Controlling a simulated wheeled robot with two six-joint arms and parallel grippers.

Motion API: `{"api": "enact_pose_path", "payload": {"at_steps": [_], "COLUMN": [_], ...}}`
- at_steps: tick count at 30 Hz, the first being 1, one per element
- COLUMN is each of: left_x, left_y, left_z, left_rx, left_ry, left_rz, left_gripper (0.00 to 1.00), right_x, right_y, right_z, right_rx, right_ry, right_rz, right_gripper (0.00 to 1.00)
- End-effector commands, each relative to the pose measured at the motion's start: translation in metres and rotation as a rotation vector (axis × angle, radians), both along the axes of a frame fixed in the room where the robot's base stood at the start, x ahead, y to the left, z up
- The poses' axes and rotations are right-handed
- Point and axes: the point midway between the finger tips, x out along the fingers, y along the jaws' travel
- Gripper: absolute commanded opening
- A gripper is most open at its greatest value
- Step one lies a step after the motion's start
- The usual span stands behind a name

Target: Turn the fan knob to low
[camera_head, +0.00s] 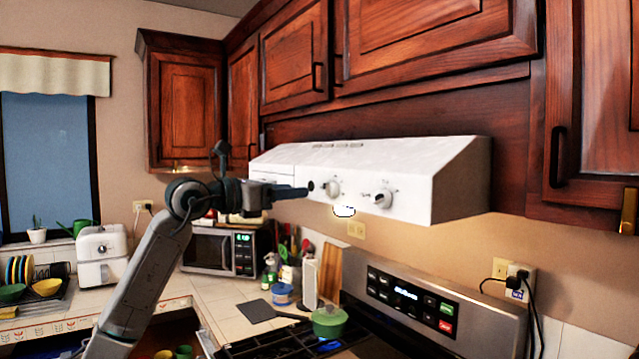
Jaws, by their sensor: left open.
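A white range hood (430,170) hangs under the dark wood cabinets. Two round knobs show on its sloped front: a left knob (332,188) and a right knob (382,198), with small markings around them too small to read. I cannot tell which one is the fan knob. My left gripper (309,189) reaches in from the left, its fingertips just left of the left knob and close to it. I cannot tell whether they touch. The gripper is open, and no object shows between its fingers. My right gripper is not in view.
A stove with a lit control panel (410,300) stands below the hood, with a green pot (329,321) on it. A microwave (222,250) and a white appliance (102,255) stand on the counter at left. Cabinets (430,50) border the hood above.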

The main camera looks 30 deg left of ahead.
Motion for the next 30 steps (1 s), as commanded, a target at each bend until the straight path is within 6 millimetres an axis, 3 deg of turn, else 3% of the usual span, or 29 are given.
{"api": "enact_pose_path", "payload": {"at_steps": [3,12,18,27,30], "left_x": [0.02,0.06,0.072,0.074,0.074], "left_y": [-0.009,-0.026,-0.03,-0.031,-0.031], "left_z": [0.005,0.004,0.001,0.0,0.0], "left_rx": [-0.005,-0.004,-0.002,-0.001,-0.001], "left_ry": [0.002,0.001,0.001,0.0,0.0], "left_rz": [-0.005,-0.004,-0.002,-0.002,-0.002], "left_gripper": [0.52,0.52,0.52,0.52,0.34], "right_x": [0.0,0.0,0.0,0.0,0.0], "right_y": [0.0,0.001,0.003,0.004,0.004], "right_z": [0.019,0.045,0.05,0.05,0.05], "right_rx": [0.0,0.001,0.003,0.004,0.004], "right_ry": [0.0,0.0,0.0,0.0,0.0], "right_rz": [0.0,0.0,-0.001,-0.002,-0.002], "right_gripper": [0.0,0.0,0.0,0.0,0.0]}}
